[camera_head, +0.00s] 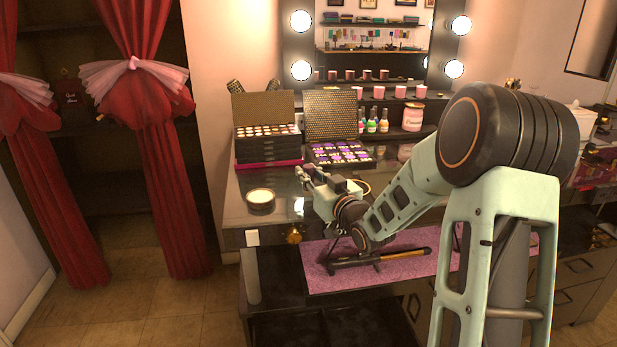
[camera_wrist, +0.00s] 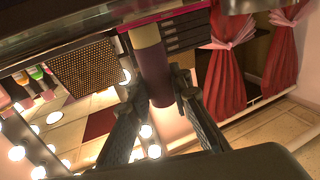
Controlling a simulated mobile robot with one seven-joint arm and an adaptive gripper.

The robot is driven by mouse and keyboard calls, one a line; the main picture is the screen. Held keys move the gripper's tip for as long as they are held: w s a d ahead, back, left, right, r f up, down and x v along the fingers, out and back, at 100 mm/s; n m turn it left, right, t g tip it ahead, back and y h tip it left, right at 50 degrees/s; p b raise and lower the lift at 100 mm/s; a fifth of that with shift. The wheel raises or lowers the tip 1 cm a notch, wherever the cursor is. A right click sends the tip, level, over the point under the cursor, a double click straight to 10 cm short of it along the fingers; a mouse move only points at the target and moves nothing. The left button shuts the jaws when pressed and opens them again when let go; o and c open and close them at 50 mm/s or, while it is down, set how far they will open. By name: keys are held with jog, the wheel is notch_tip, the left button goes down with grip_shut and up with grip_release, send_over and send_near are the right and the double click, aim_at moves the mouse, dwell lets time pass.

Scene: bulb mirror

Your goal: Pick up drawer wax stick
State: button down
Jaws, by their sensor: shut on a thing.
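The wax stick (camera_wrist: 153,62) shows in the wrist view as a cylinder with a pale tan part and a dark purple part. It sits between the two fingers of my gripper (camera_wrist: 157,88), which is shut on it. In the head view my gripper (camera_head: 311,177) is over the glass-topped vanity (camera_head: 232,208), in front of the makeup palettes. The stick is too small and too covered by the fingers to make out clearly there. I cannot tell in the head view whether it touches the glass.
Two open palettes (camera_head: 338,153) (camera_head: 267,142) stand behind my gripper. A round cream jar (camera_head: 261,199) is to its left. Nail polish bottles (camera_head: 373,122) and a pink jar (camera_head: 413,116) stand behind. A dark styling tool (camera_head: 378,260) lies on a pink mat (camera_head: 330,283) in front.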

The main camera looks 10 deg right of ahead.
notch_tip(320, 180, up, 3)
jog(key=s+d+r+p, duration=0.1)
jog(key=s+d+r, duration=0.2)
jog(key=s, duration=0.3)
jog(key=s+d+r+p, duration=0.1)
jog(key=s+d+r, duration=0.3)
jog(key=s+r, duration=0.2)
jog(key=shift+r+p, duration=0.2)
jog(key=shift+p, duration=0.1)
dwell(1.7)
